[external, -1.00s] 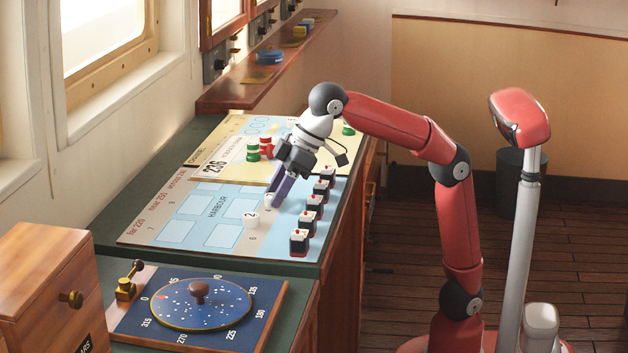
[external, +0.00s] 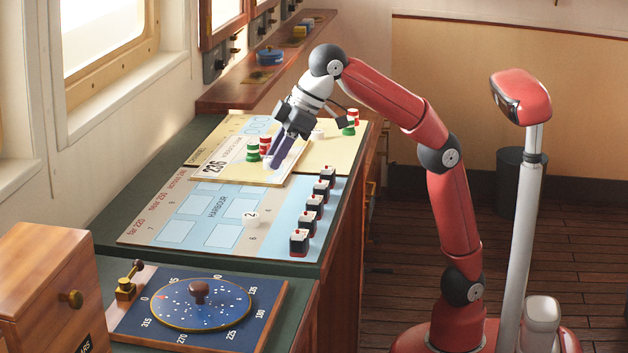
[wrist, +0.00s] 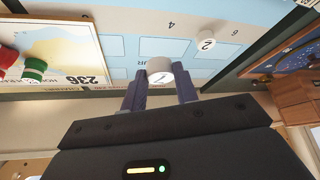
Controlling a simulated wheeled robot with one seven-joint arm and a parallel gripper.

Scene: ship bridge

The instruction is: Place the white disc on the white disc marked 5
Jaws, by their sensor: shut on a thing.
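My gripper (external: 275,160) is shut on a white disc, a short white cylinder whose top reads like a 1 in the wrist view (wrist: 160,74). It holds the disc over the cream 236 card, low and close to the card's edge. A white disc marked 2 (external: 251,219) stands on the blue harbour chart; it also shows in the wrist view (wrist: 206,42). A small white piece (external: 317,134) lies behind the gripper, partly hidden; its marking is unreadable. I cannot make out a disc marked 5.
Green and red stacks (external: 253,149) stand on the 236 card (external: 214,166) left of the gripper. Another red and green pair (external: 350,122) is at the back right. A compass board (external: 198,305) is in front.

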